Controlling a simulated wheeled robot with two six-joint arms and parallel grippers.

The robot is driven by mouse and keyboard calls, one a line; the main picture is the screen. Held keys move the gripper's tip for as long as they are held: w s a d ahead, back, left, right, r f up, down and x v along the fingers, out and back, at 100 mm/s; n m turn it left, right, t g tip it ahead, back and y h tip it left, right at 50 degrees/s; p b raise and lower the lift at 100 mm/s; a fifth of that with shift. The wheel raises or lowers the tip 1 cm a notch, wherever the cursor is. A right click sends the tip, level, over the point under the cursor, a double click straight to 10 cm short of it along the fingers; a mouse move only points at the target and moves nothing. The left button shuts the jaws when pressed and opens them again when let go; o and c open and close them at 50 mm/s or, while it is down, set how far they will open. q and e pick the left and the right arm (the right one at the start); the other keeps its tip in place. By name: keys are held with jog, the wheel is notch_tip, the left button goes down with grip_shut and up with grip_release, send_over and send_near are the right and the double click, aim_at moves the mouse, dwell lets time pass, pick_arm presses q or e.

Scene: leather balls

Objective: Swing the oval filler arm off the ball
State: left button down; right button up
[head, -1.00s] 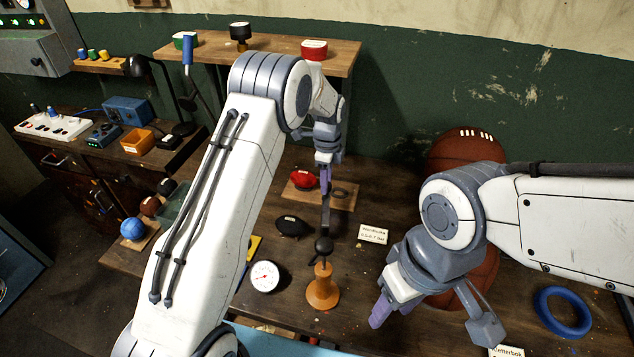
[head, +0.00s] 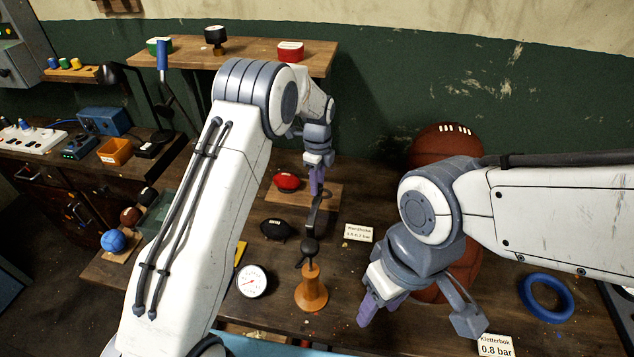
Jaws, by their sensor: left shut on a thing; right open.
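The red oval ball (head: 286,182) lies on a small wooden board (head: 333,193) at the back of the bench. The dark filler arm (head: 313,220) runs from a wooden post (head: 311,292) in front up towards the board, and its far end is right of the red ball. My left gripper (head: 316,186) points down and is shut on the far end of the filler arm; its fingers partly hide that end. My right gripper (head: 376,300) is open and empty, in front and to the right of the post.
A large brown ball stack (head: 440,145) stands behind my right arm. A blue ring (head: 546,298) lies at right. A shelf (head: 120,62) hangs behind.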

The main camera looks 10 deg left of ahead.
pick_arm(q)
jog(key=c, duration=0.5)
grip_release()
jog(key=shift+d, duration=0.15)
jog(key=shift+c, duration=0.2)
notch_tip(320, 180, up, 11)
jog(key=b, duration=0.2)
jog(key=shift+f, duration=0.2)
